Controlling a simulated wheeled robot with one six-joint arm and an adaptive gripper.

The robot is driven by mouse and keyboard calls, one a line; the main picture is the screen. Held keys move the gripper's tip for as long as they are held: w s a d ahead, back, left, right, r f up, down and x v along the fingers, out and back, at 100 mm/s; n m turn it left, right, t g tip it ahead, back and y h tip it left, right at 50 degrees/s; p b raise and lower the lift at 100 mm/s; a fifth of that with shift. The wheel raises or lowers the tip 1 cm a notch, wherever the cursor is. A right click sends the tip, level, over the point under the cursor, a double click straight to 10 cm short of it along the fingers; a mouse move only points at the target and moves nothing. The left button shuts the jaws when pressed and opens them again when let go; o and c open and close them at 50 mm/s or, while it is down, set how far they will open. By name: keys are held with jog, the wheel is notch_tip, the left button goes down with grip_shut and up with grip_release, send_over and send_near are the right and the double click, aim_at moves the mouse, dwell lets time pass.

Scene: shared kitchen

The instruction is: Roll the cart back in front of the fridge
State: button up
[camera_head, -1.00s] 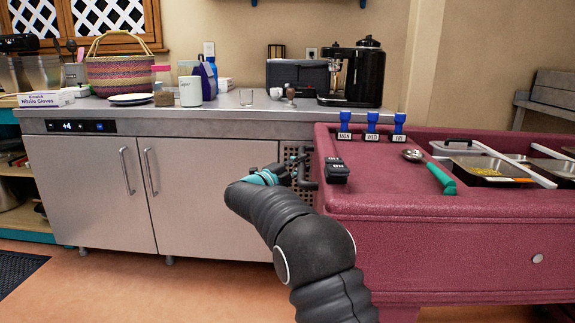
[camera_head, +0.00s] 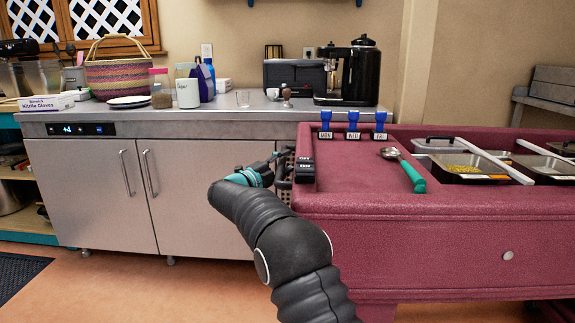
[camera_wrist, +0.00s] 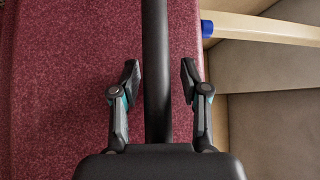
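The maroon cart (camera_head: 420,240) stands at the right in the head view, its left end near the right side of the fridge front. The fridge (camera_head: 95,190) is a low steel unit with two doors under the counter. My gripper (camera_head: 262,172) is at the cart's left end, where my arm partly hides it. In the wrist view my gripper (camera_wrist: 160,80) has one finger on each side of the cart's dark handle bar (camera_wrist: 157,40). Gaps show between the fingers and the bar, so it looks open around it. The cart's maroon surface (camera_wrist: 60,80) fills the left.
On the cart are a green-handled spoon (camera_head: 408,172), a black switch box (camera_head: 303,168), several blue clips and food pans (camera_head: 472,170). The counter (camera_head: 180,115) behind holds a coffee machine (camera_head: 346,75) and a basket (camera_head: 121,75). Bare floor (camera_head: 140,285) lies before the fridge; a dark mat (camera_head: 18,272) is at left.

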jog(key=shift+d+f, duration=0.15)
jog(key=shift+d, duration=0.1)
jog(key=r+v, duration=0.1)
jog(key=v, duration=0.7)
jog(key=shift+a+f, duration=0.4)
